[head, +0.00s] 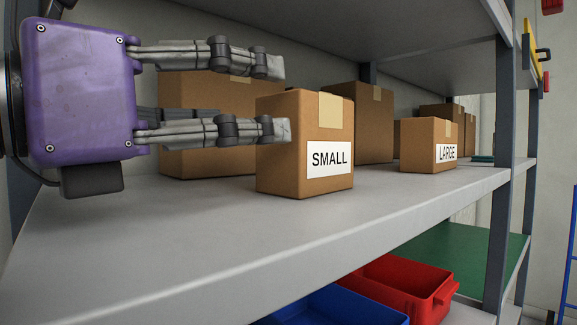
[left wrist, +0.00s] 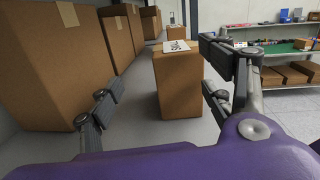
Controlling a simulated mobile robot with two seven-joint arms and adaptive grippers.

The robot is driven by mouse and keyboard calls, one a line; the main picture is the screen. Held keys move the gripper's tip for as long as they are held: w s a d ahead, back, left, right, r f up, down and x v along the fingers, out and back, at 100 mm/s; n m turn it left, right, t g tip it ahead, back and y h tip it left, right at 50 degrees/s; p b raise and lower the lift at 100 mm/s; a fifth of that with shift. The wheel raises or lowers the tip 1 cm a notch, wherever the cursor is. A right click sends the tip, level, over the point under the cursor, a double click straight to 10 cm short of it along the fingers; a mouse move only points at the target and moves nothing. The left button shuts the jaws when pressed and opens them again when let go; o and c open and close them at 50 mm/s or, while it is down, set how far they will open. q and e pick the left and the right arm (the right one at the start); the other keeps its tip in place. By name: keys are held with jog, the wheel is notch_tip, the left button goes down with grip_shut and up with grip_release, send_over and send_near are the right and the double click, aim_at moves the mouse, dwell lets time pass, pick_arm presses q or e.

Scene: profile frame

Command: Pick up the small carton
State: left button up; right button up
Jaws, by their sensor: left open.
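The small carton (head: 280,165) is a brown box with a white SMALL label and pale tape, upright on the grey shelf. In the left wrist view the carton (left wrist: 178,92) is ahead, between the directions of the two fingers; a white label shows at its top, its print too small to read. My left gripper (head: 285,98) is open and empty, coming in from the left. Its lower finger overlaps the carton's left side in the head view; whether it touches cannot be told. The gripper (left wrist: 160,68) also shows in the left wrist view. My right gripper is not in view.
A carton marked LARGE (head: 420,150) stands to the right. Bigger brown cartons (head: 365,120) line the back of the shelf (head: 190,240). A grey post (head: 505,120) rises at right. Red (head: 405,285) and blue bins (head: 335,308) sit below. The shelf's front is clear.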

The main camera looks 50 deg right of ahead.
aim_at(307, 120)
pick_arm(q)
jog(key=shift+s+d+f+m, duration=0.4)
jog(key=shift+s+d+f, duration=0.1)
jog(key=shift+s, duration=0.2)
jog(key=shift+s+d+f+y, duration=0.1)
jog(key=shift+s+d+y, duration=0.05)
jog(key=shift+s+y, duration=0.15)
jog(key=d, duration=0.7)
jog(key=shift+s+r+p, duration=0.3)
jog(key=shift+s, duration=0.1)
jog(key=shift+d, duration=0.3)
jog(key=shift+c, duration=0.6)
jog(key=c, duration=1.4)
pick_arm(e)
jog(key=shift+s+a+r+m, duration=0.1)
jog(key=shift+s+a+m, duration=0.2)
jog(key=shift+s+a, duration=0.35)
